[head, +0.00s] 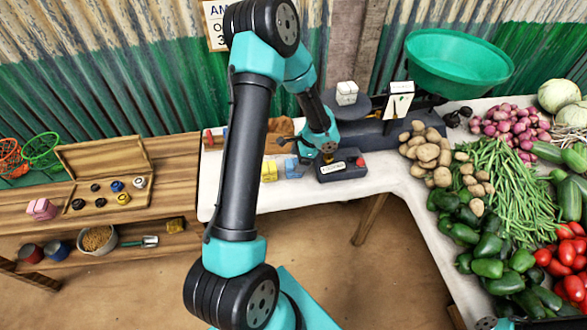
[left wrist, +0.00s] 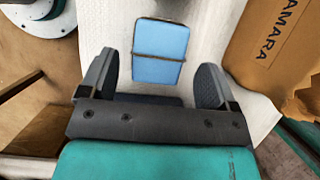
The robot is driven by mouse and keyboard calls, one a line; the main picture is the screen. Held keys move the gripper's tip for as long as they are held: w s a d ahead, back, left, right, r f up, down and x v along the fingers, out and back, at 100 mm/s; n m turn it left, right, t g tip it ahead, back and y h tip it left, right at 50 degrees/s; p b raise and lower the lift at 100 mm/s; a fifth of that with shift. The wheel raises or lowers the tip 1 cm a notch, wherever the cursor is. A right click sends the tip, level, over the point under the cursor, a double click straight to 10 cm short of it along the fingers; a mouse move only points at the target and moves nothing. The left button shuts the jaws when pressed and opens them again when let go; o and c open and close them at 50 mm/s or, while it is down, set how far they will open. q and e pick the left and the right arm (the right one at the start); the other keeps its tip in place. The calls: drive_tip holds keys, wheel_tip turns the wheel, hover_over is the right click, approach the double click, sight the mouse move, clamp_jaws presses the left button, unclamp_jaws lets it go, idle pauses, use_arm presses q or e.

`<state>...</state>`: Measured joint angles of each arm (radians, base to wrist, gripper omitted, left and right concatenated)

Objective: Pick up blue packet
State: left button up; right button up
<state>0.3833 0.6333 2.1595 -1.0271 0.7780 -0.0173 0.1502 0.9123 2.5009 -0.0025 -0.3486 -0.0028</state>
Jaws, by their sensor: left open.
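The blue packet (left wrist: 160,52) lies on the white counter top in the left wrist view, with a thin dark band around its middle. In the head view it (head: 293,168) is partly hidden by my left gripper (head: 306,156). In the left wrist view my left gripper (left wrist: 159,72) is open, one finger on each side of the packet's near end. A gap shows between each finger and the packet; I cannot tell the height above it. My right gripper is not in view.
A yellow packet (head: 269,171) stands left of the blue one. A black box with a red button (head: 342,166) is close on the right. A brown bag with lettering (left wrist: 275,45) lies beside the packet. The scale with a green pan (head: 458,62) and vegetables fill the right.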

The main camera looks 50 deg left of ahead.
sight(296, 162)
use_arm(q)
drive_tip(key=x, duration=0.4)
drive_tip(key=shift+s+d+f, duration=0.1)
drive_tip(key=shift+s+f, duration=0.1)
drive_tip(key=shift+f, duration=0.05)
drive_tip(key=shift+c, duration=0.5)
drive_tip(key=c, duration=1)
drive_tip(key=shift+r, duration=0.1)
